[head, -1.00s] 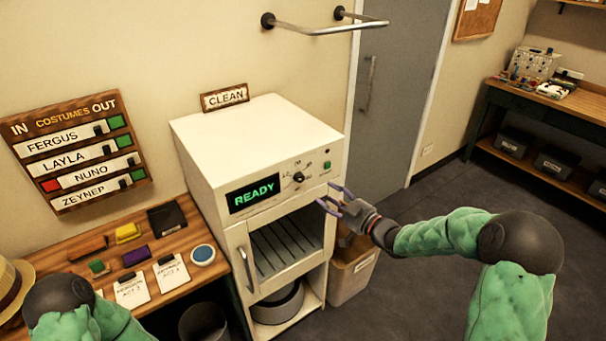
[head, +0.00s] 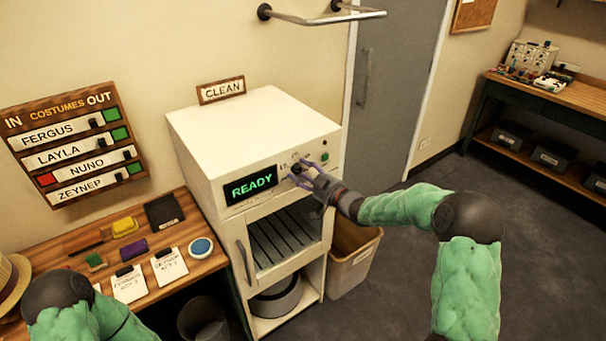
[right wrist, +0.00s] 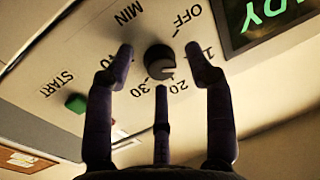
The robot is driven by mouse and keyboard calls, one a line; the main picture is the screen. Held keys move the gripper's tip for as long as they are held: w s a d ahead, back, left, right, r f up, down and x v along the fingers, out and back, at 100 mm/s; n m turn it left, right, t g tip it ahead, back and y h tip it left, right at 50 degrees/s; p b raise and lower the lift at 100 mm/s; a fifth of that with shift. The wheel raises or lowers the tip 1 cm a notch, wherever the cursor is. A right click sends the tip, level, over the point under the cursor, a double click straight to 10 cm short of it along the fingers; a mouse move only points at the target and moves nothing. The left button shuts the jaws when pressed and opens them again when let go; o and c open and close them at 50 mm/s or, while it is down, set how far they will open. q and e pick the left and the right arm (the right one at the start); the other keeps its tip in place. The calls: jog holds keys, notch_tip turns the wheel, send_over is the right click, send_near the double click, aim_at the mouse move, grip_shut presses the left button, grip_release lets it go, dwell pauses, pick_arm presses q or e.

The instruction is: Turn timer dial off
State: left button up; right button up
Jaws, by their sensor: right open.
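In the head view the right gripper (head: 300,175) partly covers the dial. My left gripper is out of view; only the left arm shows.
The green START button (right wrist: 76,102) sits beside the dial. The display (head: 250,186) reads READY in green. A bin (head: 350,265) stands right of the machine. A wooden table (head: 190,232) with clipboards and small items is at the left. A metal rail (head: 320,22) juts out above.

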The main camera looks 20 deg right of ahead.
jog(key=shift+c, duration=0.3)
grip_shut()
jog(key=shift+f+n+b, duration=0.1)
jog(key=shift+n+b, duration=0.9)
jog(key=shift+n, duration=0.1)
jog(key=n+b, duration=0.2)
jog(key=n, duration=0.1)
jog(key=shift+g+h+b, duration=0.3)
jog(key=shift+h+b, duration=0.1)
jog(key=n+h+b, duration=0.1)
jog(key=n+b, duration=0.3)
jog(key=n, duration=0.1)
jog(key=shift+a, duration=0.1)
jog(key=shift+n+b, duration=0.3)
jog(key=shift+n, duration=0.1)
jog(key=shift+r, duration=0.2)
